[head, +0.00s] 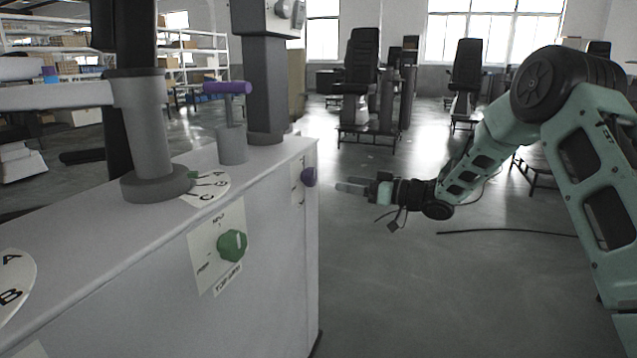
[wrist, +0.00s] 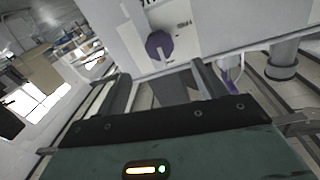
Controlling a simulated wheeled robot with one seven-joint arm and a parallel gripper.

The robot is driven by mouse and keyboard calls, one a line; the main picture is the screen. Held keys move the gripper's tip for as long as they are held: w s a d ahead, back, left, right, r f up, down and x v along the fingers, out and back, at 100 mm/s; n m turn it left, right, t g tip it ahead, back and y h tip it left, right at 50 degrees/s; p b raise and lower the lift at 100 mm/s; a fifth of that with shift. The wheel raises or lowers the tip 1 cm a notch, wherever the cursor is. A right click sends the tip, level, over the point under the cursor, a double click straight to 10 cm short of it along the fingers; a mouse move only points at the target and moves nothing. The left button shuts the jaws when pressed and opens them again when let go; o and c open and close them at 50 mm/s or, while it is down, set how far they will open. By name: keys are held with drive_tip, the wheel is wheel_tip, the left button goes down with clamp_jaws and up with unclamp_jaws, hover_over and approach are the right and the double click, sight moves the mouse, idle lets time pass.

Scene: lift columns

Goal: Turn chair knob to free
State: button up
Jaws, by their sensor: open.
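A round purple knob (head: 309,177) sticks out from the end face of the grey-white cabinet. In the wrist view the purple knob (wrist: 158,45) shows a pale mark, on a white plate with small lettering I cannot read. My gripper (head: 347,186) is level with the knob, just right of it and apart from it. In the wrist view my gripper (wrist: 160,80) is open and empty, with the knob ahead, between the lines of its two fingers. I cannot tell which knob is the chair knob. A green knob (head: 232,246) sits on a labelled plate on the cabinet's front face.
The cabinet (head: 270,290) fills the left, with grey columns and a purple T-handle (head: 228,88) on top. Black chairs (head: 362,60) stand at the back. The floor right of the cabinet is open, with a dark cable (head: 505,232) lying there.

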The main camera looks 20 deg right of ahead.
sight(314, 178)
drive_tip(key=b+x, duration=0.1)
drive_tip(key=x, duration=0.8)
drive_tip(key=shift+w+a+b, duration=0.2)
drive_tip(key=shift+a+b, duration=0.1)
drive_tip(key=c, duration=1)
